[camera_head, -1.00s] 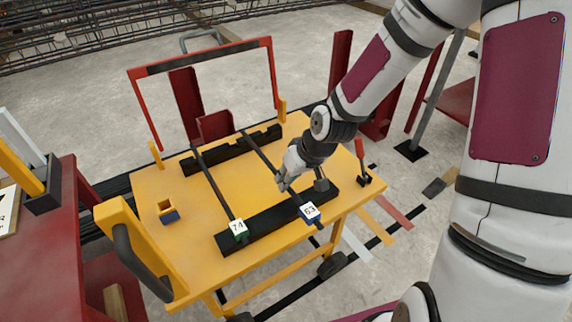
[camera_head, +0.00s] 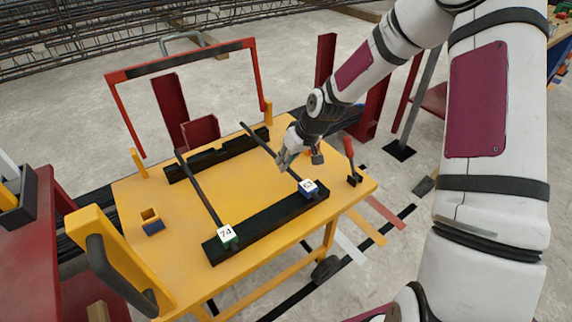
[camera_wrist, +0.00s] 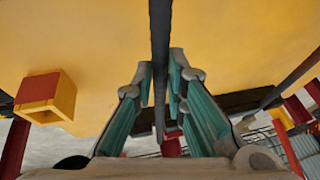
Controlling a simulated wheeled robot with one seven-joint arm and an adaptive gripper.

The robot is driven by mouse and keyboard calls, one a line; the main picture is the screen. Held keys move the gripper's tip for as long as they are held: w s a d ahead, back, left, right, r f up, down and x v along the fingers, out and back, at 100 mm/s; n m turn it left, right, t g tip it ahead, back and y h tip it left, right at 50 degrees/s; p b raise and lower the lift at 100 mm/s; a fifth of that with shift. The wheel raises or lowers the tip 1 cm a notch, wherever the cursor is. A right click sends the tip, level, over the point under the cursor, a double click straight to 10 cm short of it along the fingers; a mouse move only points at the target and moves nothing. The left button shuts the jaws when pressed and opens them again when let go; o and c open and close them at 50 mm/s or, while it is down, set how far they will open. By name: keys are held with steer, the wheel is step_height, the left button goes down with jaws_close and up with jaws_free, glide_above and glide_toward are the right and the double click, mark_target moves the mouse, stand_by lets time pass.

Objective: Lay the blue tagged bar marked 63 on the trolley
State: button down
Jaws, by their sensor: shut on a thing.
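The bar marked 63 (camera_head: 262,141) is a dark rod with a blue tag block (camera_head: 308,189) at its near end. It lies across above the yellow trolley (camera_head: 140,195). My gripper (camera_head: 283,162) is shut on its middle; in the wrist view the bar (camera_wrist: 160,40) runs between my fingers (camera_wrist: 161,85). Its tag end is over the right part of the near black rest (camera_head: 265,228), its far end by the notched far rest (camera_head: 215,160). I cannot tell whether it touches either rest. A bar with a green tag marked 74 (camera_head: 200,195) lies across both rests to the left.
A red-handled item (camera_head: 350,165) stands at the right corner. A red frame (camera_head: 187,65) rises behind. A red table (camera_head: 40,240) is at left.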

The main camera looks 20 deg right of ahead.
steer(key=shift+f, duration=0.35)
steer(key=shift+f, duration=0.1)
steer(key=c, duration=1.6)
jaws_free()
steer(key=shift+f, duration=0.1)
steer(key=p+v, duration=0.4)
steer(key=v, duration=0.8)
steer(key=s+a+r+m+g+h, duration=0.1)
steer(key=s+r+h, duration=0.1)
steer(key=s+r, duration=0.75)
steer(key=s+r+g+h, duration=0.1)
steer(key=s+r+h, duration=0.35)
steer(key=s, duration=0.75)
steer(key=s+a+r+m+y, duration=0.1)
steer(key=s+r, duration=0.1)
steer(key=s, duration=0.6)
steer(key=s+a+r+m+y, duration=0.1)
steer(key=s+r+y, duration=0.1)
steer(key=s, duration=0.6)
steer(key=shift+s+r, duration=0.15)
steer(key=shift+r, duration=0.45)
